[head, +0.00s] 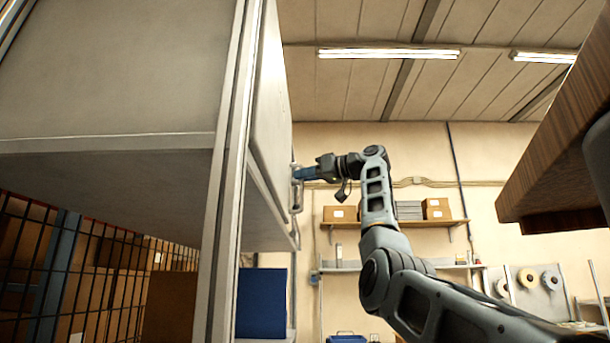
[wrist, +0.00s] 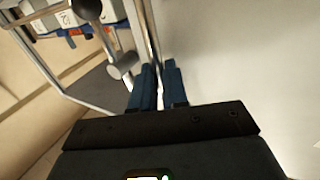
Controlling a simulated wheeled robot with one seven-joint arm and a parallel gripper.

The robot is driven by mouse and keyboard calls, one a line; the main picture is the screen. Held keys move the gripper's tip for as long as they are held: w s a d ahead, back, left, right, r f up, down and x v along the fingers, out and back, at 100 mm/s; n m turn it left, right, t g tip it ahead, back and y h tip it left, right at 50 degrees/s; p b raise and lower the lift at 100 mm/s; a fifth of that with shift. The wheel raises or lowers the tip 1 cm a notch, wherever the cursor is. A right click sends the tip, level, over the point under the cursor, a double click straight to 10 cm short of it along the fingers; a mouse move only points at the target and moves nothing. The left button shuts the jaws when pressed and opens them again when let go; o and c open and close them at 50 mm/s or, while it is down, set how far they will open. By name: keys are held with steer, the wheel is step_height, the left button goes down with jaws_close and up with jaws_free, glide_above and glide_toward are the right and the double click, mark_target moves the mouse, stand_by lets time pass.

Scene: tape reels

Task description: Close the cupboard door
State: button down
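The cupboard (head: 110,75) is a pale grey unit filling the left of the head view, seen from below. Its door (head: 272,105) is a pale panel seen at a steep angle right of the white upright; I cannot tell how far it stands ajar. A metal handle (head: 297,199) is at the door's lower right edge. My gripper (head: 300,173) reaches the handle from the right. In the wrist view, its two blue fingers (wrist: 159,85) are close together with a thin pale bar between them. The pale door surface (wrist: 245,55) fills the right side there.
A brown wooden edge (head: 555,150) juts in at the right. A wall shelf (head: 390,223) with boxes is behind my arm. A blue panel (head: 262,303) and wire mesh (head: 80,270) are below the cupboard. The space between the door and the wooden edge looks free, apart from my arm.

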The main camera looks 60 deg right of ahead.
steer(key=c, duration=1.4)
jaws_free()
steer(key=shift+w+d+f, duration=0.25)
steer(key=shift+d+f, duration=0.35)
steer(key=shift+d, duration=0.15)
steer(key=shift+o, duration=1.3)
steer(key=shift+a, duration=0.1)
steer(key=shift+a+r, duration=0.2)
steer(key=s+b, duration=0.2)
steer(key=s, duration=0.5)
steer(key=shift+s+a, duration=0.15)
steer(key=shift+s, duration=0.25)
